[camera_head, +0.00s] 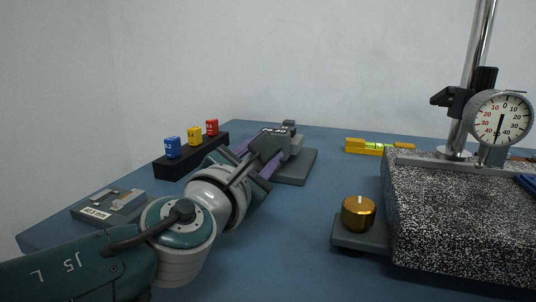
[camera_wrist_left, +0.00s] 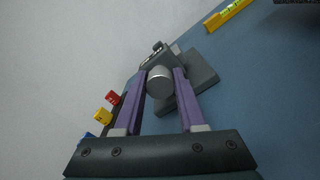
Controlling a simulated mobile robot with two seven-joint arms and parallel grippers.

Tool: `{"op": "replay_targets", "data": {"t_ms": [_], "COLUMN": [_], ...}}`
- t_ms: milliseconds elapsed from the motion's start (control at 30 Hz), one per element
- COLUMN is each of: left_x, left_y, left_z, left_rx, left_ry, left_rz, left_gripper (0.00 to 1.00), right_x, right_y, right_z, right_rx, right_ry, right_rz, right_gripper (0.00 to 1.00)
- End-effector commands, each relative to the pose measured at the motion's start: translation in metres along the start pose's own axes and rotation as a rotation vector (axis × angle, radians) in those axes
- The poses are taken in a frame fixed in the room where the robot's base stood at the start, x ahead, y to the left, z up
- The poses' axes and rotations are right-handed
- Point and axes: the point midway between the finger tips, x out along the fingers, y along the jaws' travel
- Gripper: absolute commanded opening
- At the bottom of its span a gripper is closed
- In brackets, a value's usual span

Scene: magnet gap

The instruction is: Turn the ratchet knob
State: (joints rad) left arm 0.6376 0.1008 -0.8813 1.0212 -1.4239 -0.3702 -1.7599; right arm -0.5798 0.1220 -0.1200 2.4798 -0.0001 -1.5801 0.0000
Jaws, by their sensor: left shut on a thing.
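A grey digital micrometer (camera_head: 294,143) with a small display sits on a dark grey stand (camera_head: 296,167) near the middle of the table. It also shows in the left wrist view (camera_wrist_left: 158,58). Its silver round ratchet knob (camera_wrist_left: 159,83) faces the left wrist camera. My left gripper (camera_head: 266,152) reaches in from the left. Its two purple fingers (camera_wrist_left: 163,76) lie on either side of the knob and are shut on it. In the head view my gripper hides the knob. My right gripper is not in view.
A black rack (camera_head: 190,158) with blue, yellow and red blocks stands left of my gripper. A grey box (camera_head: 110,205) lies front left. A yellow level (camera_head: 372,147) lies behind. A brass knob (camera_head: 358,214) and a granite base (camera_head: 450,225) with a dial gauge (camera_head: 500,119) stand at right.

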Motion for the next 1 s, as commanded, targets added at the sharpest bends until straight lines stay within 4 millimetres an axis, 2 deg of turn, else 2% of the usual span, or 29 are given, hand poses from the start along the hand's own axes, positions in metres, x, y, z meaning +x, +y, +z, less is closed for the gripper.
{"op": "replay_targets", "data": {"t_ms": [500, 1000], "left_x": [0.000, 0.000], "left_y": [0.000, 0.000], "left_z": [-0.001, -0.001], "left_rx": [-0.350, -0.443], "left_ry": [0.000, 0.001], "left_rz": [0.000, -0.001], "left_gripper": [0.00, 0.00], "right_x": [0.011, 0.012], "right_y": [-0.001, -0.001], "right_z": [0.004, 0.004], "right_rx": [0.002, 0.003], "right_ry": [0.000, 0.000], "right_rz": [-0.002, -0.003], "right_gripper": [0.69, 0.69]}}
